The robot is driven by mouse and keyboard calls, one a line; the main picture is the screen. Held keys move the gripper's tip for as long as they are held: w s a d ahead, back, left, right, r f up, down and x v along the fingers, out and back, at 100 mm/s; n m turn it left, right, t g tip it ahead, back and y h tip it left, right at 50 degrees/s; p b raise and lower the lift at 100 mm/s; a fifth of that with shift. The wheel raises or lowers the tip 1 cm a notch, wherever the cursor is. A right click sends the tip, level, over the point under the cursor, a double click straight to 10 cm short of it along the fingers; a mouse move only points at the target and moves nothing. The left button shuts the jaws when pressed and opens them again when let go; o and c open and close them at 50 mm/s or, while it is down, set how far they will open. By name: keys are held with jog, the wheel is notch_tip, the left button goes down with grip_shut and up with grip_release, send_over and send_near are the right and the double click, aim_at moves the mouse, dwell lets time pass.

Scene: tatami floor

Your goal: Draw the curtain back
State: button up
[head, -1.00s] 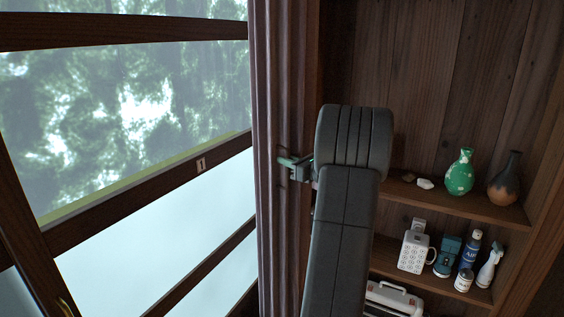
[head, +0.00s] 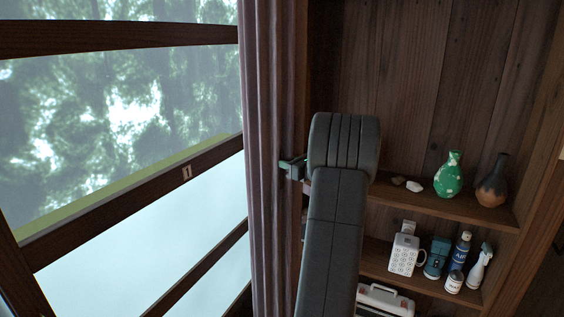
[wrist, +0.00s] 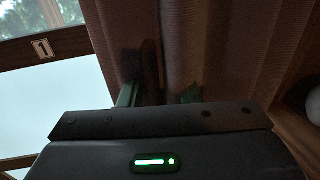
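The curtain (head: 268,120) is a mauve-brown cloth hanging in narrow vertical folds at the right side of the window. In the wrist view the curtain (wrist: 215,50) fills the upper middle and right. My gripper (head: 293,166) is at the curtain's right part, its green fingertips close against the cloth. In the wrist view my gripper (wrist: 160,95) has its two green fingers apart, with a dark gap and a brown upright strip between them. The right finger is partly hidden by cloth, and I cannot tell whether either finger touches it.
The window (head: 110,120) with dark wooden bars is uncovered on the left. A small plate marked 1 (head: 187,172) is on one bar.

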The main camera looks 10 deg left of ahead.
jog(key=shift+s, duration=0.1)
jog(key=b+v, duration=0.3)
jog(key=v, duration=1)
jog(key=shift+s+d, duration=0.2)
jog(key=shift+d, duration=0.1)
jog(key=p+x, duration=0.3)
jog(key=x, duration=1.1)
jog(key=shift+s, duration=0.2)
